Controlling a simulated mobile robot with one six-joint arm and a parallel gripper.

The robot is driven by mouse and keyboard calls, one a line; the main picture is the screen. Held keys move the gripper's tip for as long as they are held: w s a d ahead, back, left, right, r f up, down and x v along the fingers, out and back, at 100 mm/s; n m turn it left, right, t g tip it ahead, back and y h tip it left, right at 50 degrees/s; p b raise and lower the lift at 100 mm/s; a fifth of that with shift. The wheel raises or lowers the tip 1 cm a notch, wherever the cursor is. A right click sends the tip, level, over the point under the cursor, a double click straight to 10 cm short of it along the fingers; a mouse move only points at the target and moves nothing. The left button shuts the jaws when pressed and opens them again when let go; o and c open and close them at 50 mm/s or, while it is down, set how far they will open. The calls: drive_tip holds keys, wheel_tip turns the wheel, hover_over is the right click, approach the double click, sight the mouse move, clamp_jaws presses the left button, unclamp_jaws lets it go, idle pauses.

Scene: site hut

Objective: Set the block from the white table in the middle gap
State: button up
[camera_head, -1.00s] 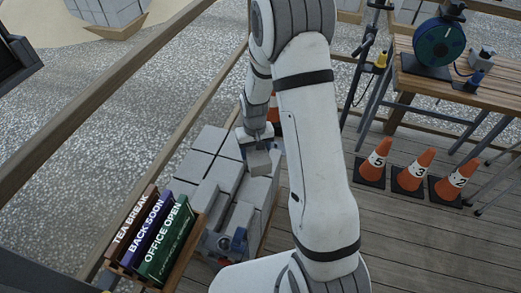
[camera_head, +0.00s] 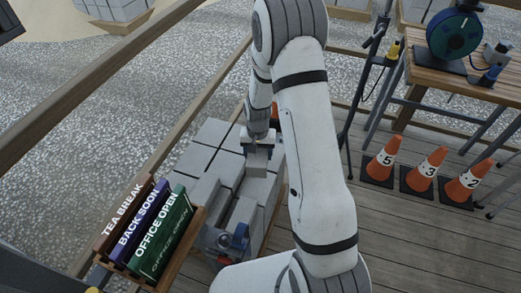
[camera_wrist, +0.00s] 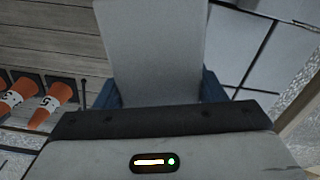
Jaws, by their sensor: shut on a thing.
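My gripper (camera_head: 258,147) is shut on a pale grey block (camera_head: 257,160), which hangs below it over the stack of grey blocks (camera_head: 212,136). In the wrist view the held block (camera_wrist: 152,45) fills the middle, between two blue fingers. The stack has a raised part at the back and lower rows in front, with dark gaps between blocks. I cannot tell whether the held block touches the blocks around it. My arm hides the right side of the stack. I cannot make out a white table.
A wooden rack (camera_head: 190,245) of labelled signs stands left of the stack. A blue and grey device (camera_head: 225,240) sits at its front. Numbered orange cones (camera_head: 428,170) stand on the deck at right, near a wooden workbench (camera_head: 478,85). Wooden rails (camera_head: 95,85) run along the left.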

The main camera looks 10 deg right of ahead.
drive_tip(key=shift+w+f+m+b, duration=0.15)
drive_tip(key=shift+f+m+b, duration=0.3)
drive_tip(key=shift+f+b, duration=2)
drive_tip(key=shift+w+f+m+b, duration=0.15)
drive_tip(key=shift+f+m+b, duration=0.7)
drive_tip(key=shift+f, duration=2.85)
drive_tip(key=shift+w+f+m+b, duration=0.1)
drive_tip(key=shift+w+f+b, duration=0.05)
drive_tip(key=shift+f+b, duration=2.5)
drive_tip(key=shift+f+p, duration=0.45)
drive_tip(key=shift+p, duration=0.05)
drive_tip(key=o, duration=1.5)
drive_tip(key=shift+c, duration=0.2)
drive_tip(key=o, duration=0.5)
drive_tip(key=shift+c, duration=0.2)
drive_tip(key=shift+s, duration=0.1)
wheel_tip(320, 180, up, 8)
drive_tip(key=p, duration=0.1)
drive_tip(key=shift+f, duration=0.15)
